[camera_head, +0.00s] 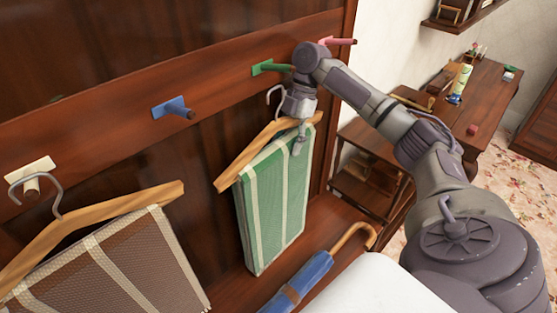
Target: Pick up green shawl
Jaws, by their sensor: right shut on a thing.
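The green shawl (273,205) has pale stripes and hangs folded over a wooden hanger (240,168) with a grey metal hook. My right gripper (299,130) comes in from the upper right and is shut on the green shawl at its top right, by the hanger's right end. Its fingers partly cover the hanger there. The hanger's hook shows just left of the gripper, below the green peg (270,68); I cannot tell whether it touches the peg. My left gripper is not in view.
A brown shawl (115,265) hangs on another hanger from the white peg (30,180) at left. A blue peg (173,108) is bare, and a pink peg (338,41) sits behind my arm. A wooden desk (485,105) is at right.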

